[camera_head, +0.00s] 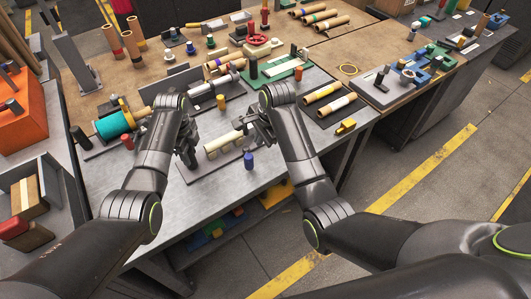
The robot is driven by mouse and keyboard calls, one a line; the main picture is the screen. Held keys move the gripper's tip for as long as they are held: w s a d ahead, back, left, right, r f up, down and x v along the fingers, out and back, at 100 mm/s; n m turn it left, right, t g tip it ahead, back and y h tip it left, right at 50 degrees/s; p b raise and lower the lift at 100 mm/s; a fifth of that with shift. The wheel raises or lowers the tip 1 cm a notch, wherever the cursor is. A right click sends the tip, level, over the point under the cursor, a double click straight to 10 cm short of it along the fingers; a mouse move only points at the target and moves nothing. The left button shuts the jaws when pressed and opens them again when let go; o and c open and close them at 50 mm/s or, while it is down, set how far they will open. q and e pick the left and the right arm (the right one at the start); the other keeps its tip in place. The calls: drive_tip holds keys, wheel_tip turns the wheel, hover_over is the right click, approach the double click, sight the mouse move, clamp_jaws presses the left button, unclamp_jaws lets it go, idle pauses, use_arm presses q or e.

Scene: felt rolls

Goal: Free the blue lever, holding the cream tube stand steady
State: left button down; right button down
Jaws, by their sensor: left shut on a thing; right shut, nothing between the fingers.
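My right gripper (256,127) is shut and empty beside the stand's right end, above and behind the blue lever. It appears apart from the lever.
A teal roll (114,124) lies left of my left arm. A green fixture (281,69) stands behind. The bench's front edge is close below the stand.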

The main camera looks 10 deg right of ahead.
use_arm(q)
drive_tip(key=shift+f, duration=0.1)
idle(0.3)
unclamp_jaws()
idle(0.5)
drive_tip(key=shift+r, duration=0.2)
drive_tip(key=shift+r+p, duration=1.35)
drive_tip(key=shift+p, duration=0.6)
